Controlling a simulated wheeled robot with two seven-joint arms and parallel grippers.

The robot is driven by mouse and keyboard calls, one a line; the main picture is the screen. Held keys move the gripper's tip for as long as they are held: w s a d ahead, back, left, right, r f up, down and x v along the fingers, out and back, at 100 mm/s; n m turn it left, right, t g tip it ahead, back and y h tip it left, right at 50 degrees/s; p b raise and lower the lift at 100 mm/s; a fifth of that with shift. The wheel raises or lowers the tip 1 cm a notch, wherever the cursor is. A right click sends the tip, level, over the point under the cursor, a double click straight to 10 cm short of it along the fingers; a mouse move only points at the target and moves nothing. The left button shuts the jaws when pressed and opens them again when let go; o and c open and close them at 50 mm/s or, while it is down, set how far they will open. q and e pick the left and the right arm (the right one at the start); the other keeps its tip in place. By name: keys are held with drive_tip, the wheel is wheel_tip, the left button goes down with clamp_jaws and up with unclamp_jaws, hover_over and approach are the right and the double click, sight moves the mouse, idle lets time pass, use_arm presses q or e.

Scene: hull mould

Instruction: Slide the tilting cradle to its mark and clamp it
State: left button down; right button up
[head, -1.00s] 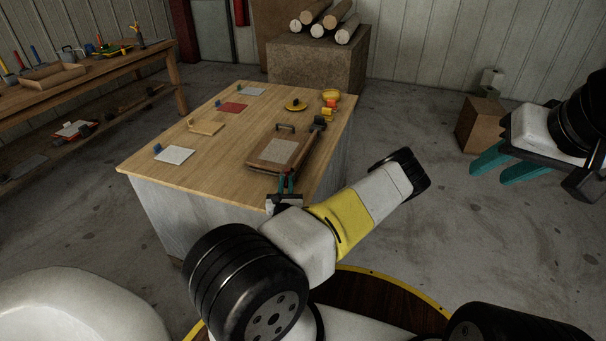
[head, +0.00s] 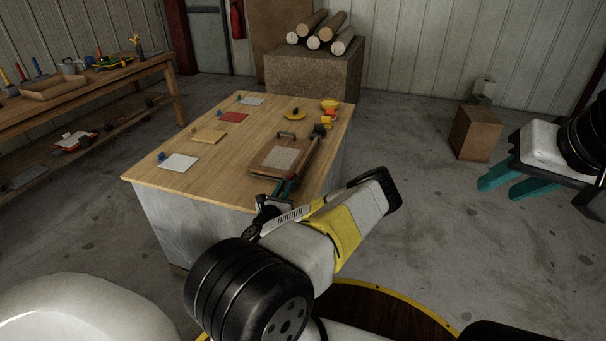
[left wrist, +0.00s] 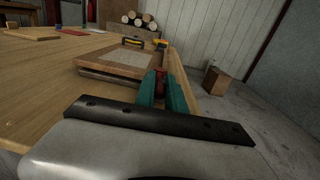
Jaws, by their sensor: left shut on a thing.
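The tilting cradle (head: 272,167) is a brown wooden board with a pale grey panel and a dark handle at its far end. It lies near the right edge of the wooden worktable (head: 200,185); it also shows in the left wrist view (left wrist: 88,63). My left gripper (head: 286,187) is at the cradle's near right corner. Its teal fingers are shut on a small red handle (left wrist: 159,83), seen between them in the left wrist view. My right gripper (head: 507,185) is off to the right above the floor, its teal fingers apart and empty. I cannot make out the mark.
A cardboard box (head: 475,134) stands on the floor at right.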

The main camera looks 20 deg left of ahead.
use_arm(q)
drive_tip(key=c, duration=1.4)
unclamp_jaws()
drive_tip(key=shift+s, duration=0.1)
drive_tip(key=s, duration=0.5)
drive_tip(key=s+d, duration=0.1)
drive_tip(key=s, duration=0.1)
drive_tip(key=shift+s, duration=0.3)
